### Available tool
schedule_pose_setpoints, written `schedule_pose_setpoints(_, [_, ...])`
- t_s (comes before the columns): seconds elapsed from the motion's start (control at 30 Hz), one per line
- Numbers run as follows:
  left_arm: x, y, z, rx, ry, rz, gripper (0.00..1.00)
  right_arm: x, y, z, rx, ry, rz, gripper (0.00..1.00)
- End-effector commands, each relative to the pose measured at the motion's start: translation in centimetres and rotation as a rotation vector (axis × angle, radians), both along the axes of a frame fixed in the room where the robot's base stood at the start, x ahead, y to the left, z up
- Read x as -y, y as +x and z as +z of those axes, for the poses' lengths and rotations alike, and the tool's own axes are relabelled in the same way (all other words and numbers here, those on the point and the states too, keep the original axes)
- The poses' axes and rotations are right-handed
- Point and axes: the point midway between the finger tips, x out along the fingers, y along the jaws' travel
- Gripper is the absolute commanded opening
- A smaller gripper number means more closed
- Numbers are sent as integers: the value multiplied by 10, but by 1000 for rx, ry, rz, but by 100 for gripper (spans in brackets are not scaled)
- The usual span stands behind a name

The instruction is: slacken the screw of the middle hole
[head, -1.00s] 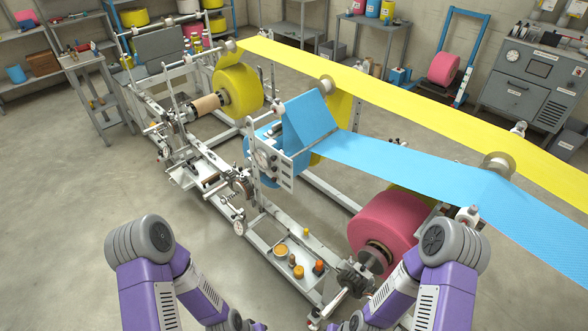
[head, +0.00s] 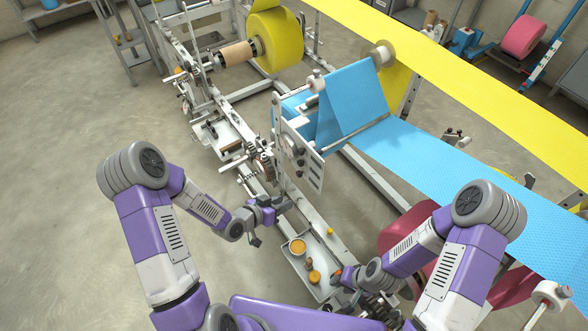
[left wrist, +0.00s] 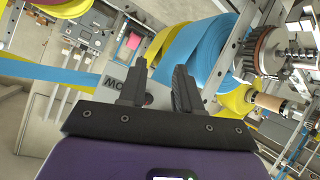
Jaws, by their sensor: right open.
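A white upright plate (head: 300,158) with several dark round holes or knobs stands beside the blue cloth (head: 350,95). I cannot tell a screw or the middle hole apart at this size. My left gripper (head: 268,211) is below and left of the plate, apart from it. In the left wrist view its two dark fingers (left wrist: 158,88) are spread with nothing held. Beyond them is a pale plate (left wrist: 118,74) with partly hidden lettering, and a small dark reddish spot shows between the fingers. My right gripper (head: 347,278) is low, beside a tray, and its fingertips are hard to make out.
A tray (head: 316,244) on the machine's lower rail holds an orange-filled dish (head: 297,246) and small orange items. A yellow roll (head: 275,42) and yellow web are further back. Open floor (head: 70,180) is at left.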

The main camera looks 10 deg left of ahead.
Motion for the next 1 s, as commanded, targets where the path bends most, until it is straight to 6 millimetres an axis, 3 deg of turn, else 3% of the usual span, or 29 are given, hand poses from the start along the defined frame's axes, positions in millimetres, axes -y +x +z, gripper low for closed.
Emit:
schedule_pose_setpoints(0.03, [-9,14,13,137,4,-31,33,0,0,-11,1,0,0,43])
schedule_pose_setpoints(0.13, [-18,27,47,368,12,-112,33,0,1,-21,1,0,0,43])
schedule_pose_setpoints(0.23, [-24,28,73,535,20,-180,33,0,1,-27,2,0,-1,43])
schedule_pose_setpoints(0.37, [-27,25,92,659,23,-238,33,0,1,-30,2,0,-1,43])
schedule_pose_setpoints(0.57, [-17,32,99,703,23,-265,33,0,1,-31,2,0,0,43])
schedule_pose_setpoints(1.0, [25,73,99,697,23,-261,33,0,1,-31,2,0,0,43])
